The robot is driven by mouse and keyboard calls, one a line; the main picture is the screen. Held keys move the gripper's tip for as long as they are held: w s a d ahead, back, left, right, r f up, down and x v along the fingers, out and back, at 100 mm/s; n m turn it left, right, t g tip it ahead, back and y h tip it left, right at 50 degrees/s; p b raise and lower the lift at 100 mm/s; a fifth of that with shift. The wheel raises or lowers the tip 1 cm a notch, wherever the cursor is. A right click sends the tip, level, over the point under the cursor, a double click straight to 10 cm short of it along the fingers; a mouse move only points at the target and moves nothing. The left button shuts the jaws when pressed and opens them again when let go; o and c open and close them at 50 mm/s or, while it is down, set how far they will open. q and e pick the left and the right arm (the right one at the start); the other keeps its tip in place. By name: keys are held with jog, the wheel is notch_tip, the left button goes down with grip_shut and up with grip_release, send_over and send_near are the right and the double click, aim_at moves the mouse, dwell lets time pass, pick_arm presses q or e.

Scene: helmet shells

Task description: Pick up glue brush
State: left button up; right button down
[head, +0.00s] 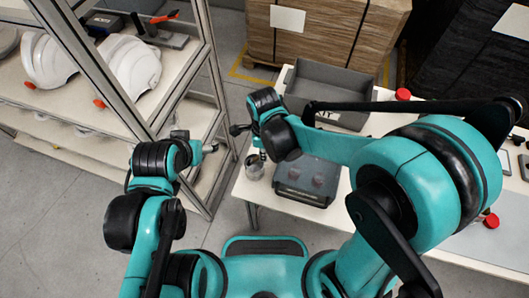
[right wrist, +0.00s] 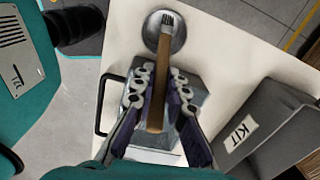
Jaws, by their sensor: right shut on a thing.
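The glue brush (right wrist: 158,92) has a long brown handle and pale bristles. In the right wrist view it lies between the two fingers of my right gripper (right wrist: 161,80), which is shut on its handle. The bristle end points at the round metal cup (right wrist: 151,38) and overlaps it in the picture; I cannot tell whether it is inside. In the head view the cup (head: 254,170) stands at the table's left corner, just below my right gripper (head: 261,153). The brush is not clear there. My left gripper (head: 209,147) is by the shelf, its fingers too small to read.
The metal shelf (head: 205,75) with white helmet shells (head: 130,66) stands at left. Red caps (head: 403,94) lie on the table.

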notch_tip(320, 180, up, 12)
jog(key=p, duration=0.8)
